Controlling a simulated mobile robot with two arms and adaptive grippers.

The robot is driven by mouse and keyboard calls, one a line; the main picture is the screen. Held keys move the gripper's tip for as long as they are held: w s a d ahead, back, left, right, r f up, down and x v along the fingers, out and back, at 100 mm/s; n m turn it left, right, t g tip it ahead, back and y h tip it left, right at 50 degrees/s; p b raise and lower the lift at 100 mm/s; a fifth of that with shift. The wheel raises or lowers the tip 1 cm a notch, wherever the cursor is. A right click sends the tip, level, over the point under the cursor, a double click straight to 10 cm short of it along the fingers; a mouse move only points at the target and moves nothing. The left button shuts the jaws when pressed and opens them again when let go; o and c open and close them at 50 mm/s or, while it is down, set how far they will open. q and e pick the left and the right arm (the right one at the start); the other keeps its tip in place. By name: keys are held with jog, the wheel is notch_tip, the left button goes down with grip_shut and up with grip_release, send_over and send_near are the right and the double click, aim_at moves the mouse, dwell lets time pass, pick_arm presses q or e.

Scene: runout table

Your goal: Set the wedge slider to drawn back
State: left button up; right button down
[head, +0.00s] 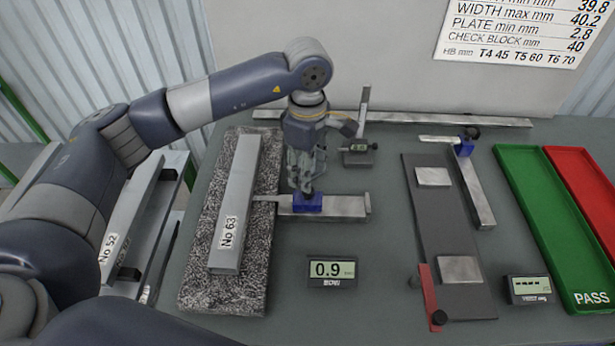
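The wedge slider, a blue block (308,204), sits on a steel rail (345,207) beside the granite plate. A thin steel tongue (266,198) runs left from it over the plate to the right side of the bar marked No 63 (237,200); whether its tip goes under the bar is hidden. My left gripper (306,189) points down directly above the blue block, its fingertips at or very near its top. I cannot tell whether the fingers grip it. A display (332,270) in front reads 0.9. My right gripper is not in view.
A dark plate (437,225) with two steel blocks and a second rail with a blue slider (464,148) lie to the right, before green (535,200) and red (585,175) trays. Bar No 52 (128,222) lies left.

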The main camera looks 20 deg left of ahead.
aim_at(307, 197)
pick_arm(q)
jog(key=f, duration=0.2)
jog(key=f+p, duration=0.1)
jog(key=f, duration=0.1)
jog(key=shift+w+a+f, duration=0.1)
jog(key=shift+w+f, duration=0.1)
jog(key=shift+f, duration=0.6)
jog(key=c, duration=0.3)
grip_shut()
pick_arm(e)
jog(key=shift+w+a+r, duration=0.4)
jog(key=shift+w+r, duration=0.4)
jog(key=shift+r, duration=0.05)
